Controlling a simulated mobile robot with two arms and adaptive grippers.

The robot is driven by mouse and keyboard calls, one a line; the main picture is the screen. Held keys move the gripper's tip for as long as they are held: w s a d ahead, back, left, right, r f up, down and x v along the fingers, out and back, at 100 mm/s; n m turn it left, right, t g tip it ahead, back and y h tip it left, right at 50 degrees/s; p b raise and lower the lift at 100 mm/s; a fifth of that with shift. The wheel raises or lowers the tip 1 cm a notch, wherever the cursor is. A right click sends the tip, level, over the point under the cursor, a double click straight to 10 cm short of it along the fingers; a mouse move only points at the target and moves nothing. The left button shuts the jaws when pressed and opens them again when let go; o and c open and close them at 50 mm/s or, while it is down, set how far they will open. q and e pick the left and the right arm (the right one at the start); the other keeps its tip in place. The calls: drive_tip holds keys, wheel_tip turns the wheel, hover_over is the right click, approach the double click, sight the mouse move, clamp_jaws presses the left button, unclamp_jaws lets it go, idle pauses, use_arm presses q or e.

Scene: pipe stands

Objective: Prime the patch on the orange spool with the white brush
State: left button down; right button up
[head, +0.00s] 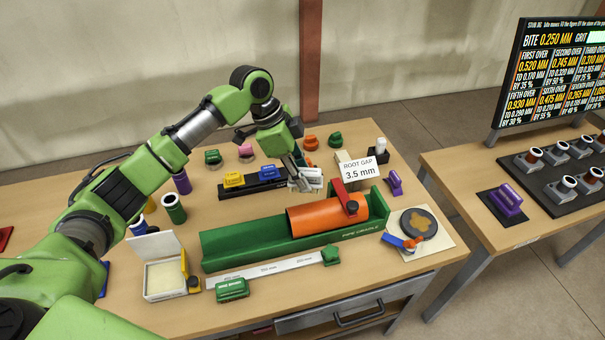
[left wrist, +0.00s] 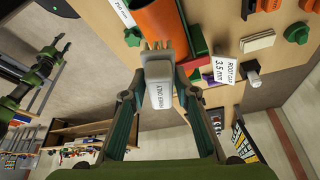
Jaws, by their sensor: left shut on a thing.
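The orange spool (head: 318,216) lies in a green trough (head: 222,250) on the table, with a red clamp (head: 348,199) over its right part. My left gripper (head: 303,181) is behind and above the spool in the head view. It is shut on the white brush (left wrist: 160,92), whose label partly reads "only". The tan bristles (left wrist: 157,47) point toward the orange spool (left wrist: 157,18) in the left wrist view; I cannot tell whether they touch. I cannot make out a patch on the spool.
A "root gap 3.5 mm" sign (head: 358,169) stands right of the gripper. A dark rack (head: 266,187) with yellow and blue blocks is at its left. An open white box (head: 164,279) and a ruler (head: 285,270) lie in front. A dark round pad (head: 418,224) is at right.

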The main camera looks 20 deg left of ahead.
use_arm(q)
drive_tip(key=shift+r+p, duration=0.15)
drive_tip(key=shift+p, duration=0.25)
wheel_tip(320, 180, down, 6)
drive_tip(key=shift+r+b, duration=0.15)
drive_tip(key=shift+b, duration=0.85)
drive_tip(key=shift+f, duration=0.75)
drive_tip(key=shift+f+b, duration=0.55)
drive_tip(key=shift+f, duration=0.45)
